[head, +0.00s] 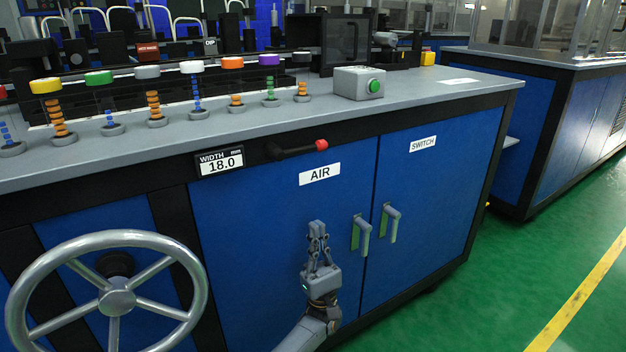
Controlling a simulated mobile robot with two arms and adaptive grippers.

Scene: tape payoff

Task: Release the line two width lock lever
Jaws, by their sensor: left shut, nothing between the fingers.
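The lever (297,150) is a black arm with a red knob at its right end. It lies roughly level on the black front rail, just right of the width display (220,162), which reads 18.0 mm. My left gripper (317,228) is shut and empty. It points upward in front of the blue AIR door, below the AIR label (319,174) and below the lever, apart from both. My right gripper is not in view.
A large grey handwheel (116,297) stands at the lower left. Two door handles (361,233) (390,222) stick out right of my left gripper. Colored-topped spindles and a green-button box (359,83) stand on the grey worktop (440,84). Green floor is clear at right.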

